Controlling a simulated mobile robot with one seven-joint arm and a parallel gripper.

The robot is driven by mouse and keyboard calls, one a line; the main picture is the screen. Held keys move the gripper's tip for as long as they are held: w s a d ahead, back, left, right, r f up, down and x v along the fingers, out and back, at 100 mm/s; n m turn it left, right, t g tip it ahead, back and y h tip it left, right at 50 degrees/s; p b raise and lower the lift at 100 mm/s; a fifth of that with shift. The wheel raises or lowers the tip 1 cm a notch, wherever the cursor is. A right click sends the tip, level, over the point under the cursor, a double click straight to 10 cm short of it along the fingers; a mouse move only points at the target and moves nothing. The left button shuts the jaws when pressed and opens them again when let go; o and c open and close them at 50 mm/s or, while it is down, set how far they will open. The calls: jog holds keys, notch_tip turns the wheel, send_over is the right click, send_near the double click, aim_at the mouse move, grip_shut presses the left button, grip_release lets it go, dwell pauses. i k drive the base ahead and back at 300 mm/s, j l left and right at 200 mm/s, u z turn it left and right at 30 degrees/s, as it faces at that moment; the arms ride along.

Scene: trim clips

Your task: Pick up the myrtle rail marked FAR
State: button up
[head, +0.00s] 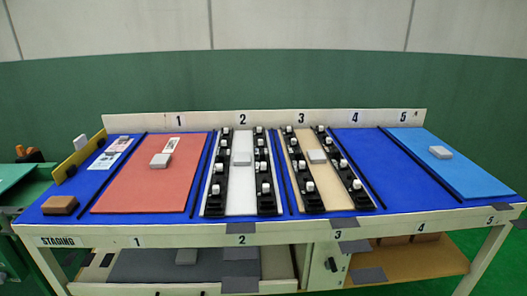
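I cannot make out a myrtle rail or the word FAR on anything in the head view. Black rails with several white clips flank the white panel (242,190) in bay 2 and the tan panel (318,186) in bay 3. The left rail of bay 2 (216,190) and the right rail of bay 3 (352,178) lie along their panel edges. My gripper is not in view.
A red panel (128,188) lies in bay 1 and a light blue panel (470,175) in bay 5. Bay 4 (375,160) is bare blue. A brown block (60,205) sits in staging, near a yellow upright strip (77,160). A shelf (140,265) runs below.

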aim_at(312, 202)
jog(key=i+l+u, duration=0.25)
jog(key=l+u, duration=0.2)
jog(key=i+l+u, duration=0.1)
jog(key=l+u, duration=0.15)
jog(key=i+l+u, duration=0.2)
jog(key=i+l, duration=0.15)
jog(key=l, duration=0.2)
jog(key=i+l+u, duration=0.15)
jog(key=l, duration=0.15)
jog(key=i, duration=0.15)
